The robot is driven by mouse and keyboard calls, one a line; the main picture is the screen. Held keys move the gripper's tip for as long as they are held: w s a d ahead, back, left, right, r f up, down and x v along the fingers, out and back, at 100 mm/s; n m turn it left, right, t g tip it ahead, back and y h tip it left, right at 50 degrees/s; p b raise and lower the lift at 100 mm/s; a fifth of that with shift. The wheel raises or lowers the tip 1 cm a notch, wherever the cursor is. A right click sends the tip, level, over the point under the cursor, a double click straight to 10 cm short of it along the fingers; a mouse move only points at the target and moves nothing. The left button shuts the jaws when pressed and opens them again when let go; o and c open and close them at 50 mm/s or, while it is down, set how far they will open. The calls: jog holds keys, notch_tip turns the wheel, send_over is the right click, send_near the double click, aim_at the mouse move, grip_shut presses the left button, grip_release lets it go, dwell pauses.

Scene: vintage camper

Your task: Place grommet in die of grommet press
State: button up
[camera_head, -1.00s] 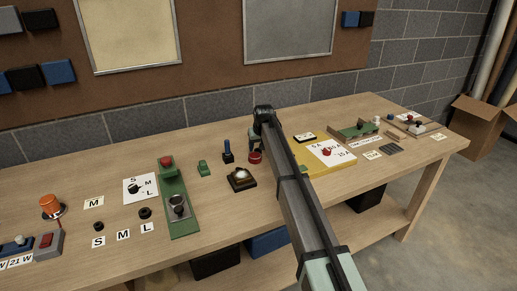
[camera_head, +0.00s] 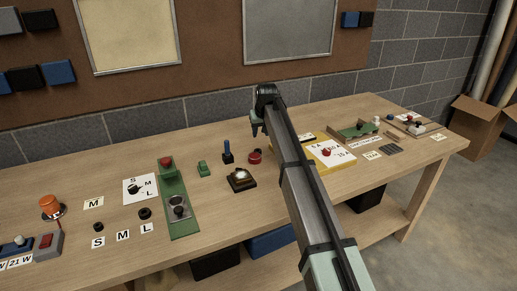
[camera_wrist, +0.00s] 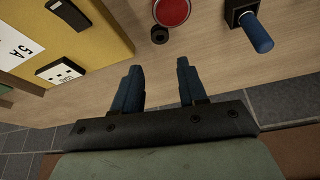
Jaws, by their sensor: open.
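The green grommet press (camera_head: 184,225) stands left of centre, with a red knob (camera_head: 166,161) at its back and a grey, dark-centred die (camera_head: 178,208) near its front. Whether anything lies in the die is too small to tell. Black ring-shaped grommets lie by the S card (camera_head: 98,227) and above the L card (camera_head: 144,214). A small black ring (camera_wrist: 159,35) lies beside the red button (camera_wrist: 172,10) in the wrist view. My gripper (camera_head: 255,131) is above the back of the table, right of the press. Its fingers (camera_wrist: 160,82) are apart and empty.
A blue-handled lever (camera_head: 227,150), a green block (camera_head: 204,168) and a dark box with a pale dome (camera_head: 240,179) stand between press and arm. A yellow panel (camera_head: 318,160) is to the right. Bare wood lies in front of the lettered cards.

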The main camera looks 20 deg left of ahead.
jog(key=shift+w+d, duration=0.1)
jog(key=w+d+m+g, duration=0.2)
jog(key=w+m, duration=0.1)
jog(key=w, duration=1.1)
jog(key=m+g, duration=0.5)
jog(key=m, duration=0.6)
send_near(258, 150)
jog(key=x, duration=0.8)
jog(key=shift+f, duration=0.15)
